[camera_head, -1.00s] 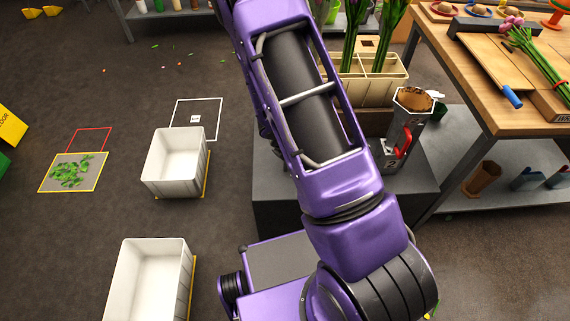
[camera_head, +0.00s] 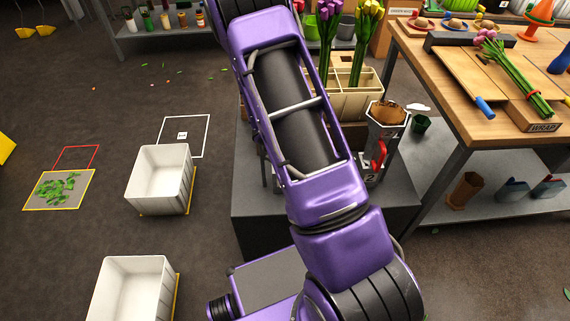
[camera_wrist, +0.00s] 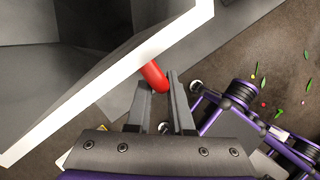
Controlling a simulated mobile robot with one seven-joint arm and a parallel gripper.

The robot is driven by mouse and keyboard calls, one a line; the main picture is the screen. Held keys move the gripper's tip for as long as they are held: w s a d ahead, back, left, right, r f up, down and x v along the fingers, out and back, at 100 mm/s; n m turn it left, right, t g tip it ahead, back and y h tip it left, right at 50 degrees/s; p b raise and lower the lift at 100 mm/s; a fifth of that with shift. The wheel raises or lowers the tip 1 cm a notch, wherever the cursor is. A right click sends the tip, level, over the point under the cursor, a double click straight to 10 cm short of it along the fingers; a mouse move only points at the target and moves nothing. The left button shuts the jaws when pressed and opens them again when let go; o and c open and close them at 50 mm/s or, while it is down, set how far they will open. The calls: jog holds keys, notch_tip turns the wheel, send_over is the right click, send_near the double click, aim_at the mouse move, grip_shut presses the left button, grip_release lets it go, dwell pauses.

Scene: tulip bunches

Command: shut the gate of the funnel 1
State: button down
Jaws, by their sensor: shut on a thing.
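In the wrist view my gripper (camera_wrist: 160,84) has its two grey fingers on either side of a red handle (camera_wrist: 154,76) and is shut on it. The handle comes out from under the pale-edged rim (camera_wrist: 110,82) of a grey hopper, which fits a funnel; no number shows there. In the head view my purple arm hides my gripper and most of funnel 1. A grey funnel marked 2 (camera_head: 388,132), filled with brown material, stands right of my arm with its own red handle (camera_head: 379,154).
The funnels stand on a dark grey bench (camera_head: 262,222) beside a cream divided bin (camera_head: 352,104) of tulips. A wooden table (camera_head: 440,90) is at right. Two white crates (camera_head: 158,205) stand on the floor at left. Open floor lies further left.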

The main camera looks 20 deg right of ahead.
jog(key=shift+d, duration=0.35)
jog(key=c, duration=0.8)
grip_release()
jog(key=shift+a, duration=0.1)
jog(key=shift+r, duration=0.2)
jog(key=p+v, duration=0.5)
jog(key=v, duration=1.2)
jog(key=shift+p, duration=0.4)
jog(key=shift+w+r, duration=0.1)
jog(key=shift+w, duration=0.1)
